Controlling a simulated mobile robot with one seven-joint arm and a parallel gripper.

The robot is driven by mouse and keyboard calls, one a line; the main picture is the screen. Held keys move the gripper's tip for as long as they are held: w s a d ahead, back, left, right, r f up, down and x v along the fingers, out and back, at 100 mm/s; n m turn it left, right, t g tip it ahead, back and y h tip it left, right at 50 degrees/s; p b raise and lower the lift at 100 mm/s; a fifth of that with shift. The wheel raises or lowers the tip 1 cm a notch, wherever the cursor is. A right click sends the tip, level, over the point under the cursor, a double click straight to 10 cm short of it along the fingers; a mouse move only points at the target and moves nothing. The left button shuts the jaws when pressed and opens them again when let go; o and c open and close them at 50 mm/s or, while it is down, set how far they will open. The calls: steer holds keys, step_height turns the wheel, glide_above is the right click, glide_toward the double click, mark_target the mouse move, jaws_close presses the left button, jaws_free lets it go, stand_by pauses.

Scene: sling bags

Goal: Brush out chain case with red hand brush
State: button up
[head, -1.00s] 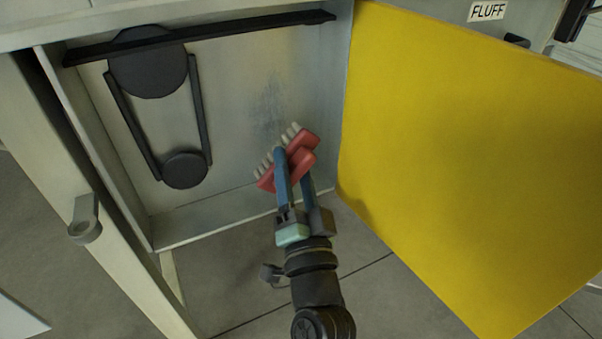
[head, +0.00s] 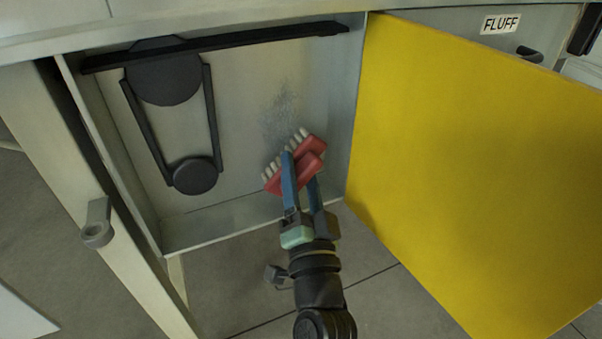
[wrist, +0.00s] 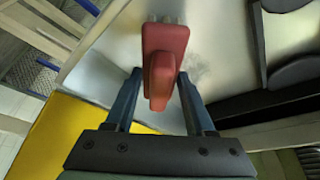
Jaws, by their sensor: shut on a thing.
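The red hand brush (head: 304,171) with pale bristles is held by my gripper (head: 300,168) in the head view. The brush also shows in the wrist view (wrist: 163,62), its handle between the two blue fingers (wrist: 160,85). The bristles point up and left toward the back wall of the chain case (head: 235,130); whether they touch it I cannot tell. A grey smudge of fluff (head: 284,112) marks the back wall just above the brush. The case is open, with dark wheels (head: 163,78) and a chain at its left.
The yellow door (head: 470,160) hangs open at the right. A black bar (head: 220,46) crosses the top of the case. A latch (head: 97,222) sticks out at the left frame. A label reading FLUFF (head: 501,24) is at upper right.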

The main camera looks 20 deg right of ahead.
steer(key=shift+w, duration=0.8)
steer(key=shift+r, duration=0.15)
step_height(320, 180, up, 3)
steer(key=p, duration=0.3)
steer(key=shift+s+r+p, duration=0.1)
steer(key=shift+r+p, duration=0.1)
steer(key=shift+p, duration=0.15)
step_height(320, 180, up, 10)
steer(key=p, duration=0.9)
steer(key=shift+r+p, duration=0.1)
steer(key=shift+p, duration=0.3)
step_height(320, 180, down, 6)
steer(key=b, duration=0.6)
steer(key=shift+a+f, duration=0.1)
steer(key=shift+f, duration=0.15)
steer(key=shift+f+b, duration=2.1)
steer(key=shift+b, duration=0.3)
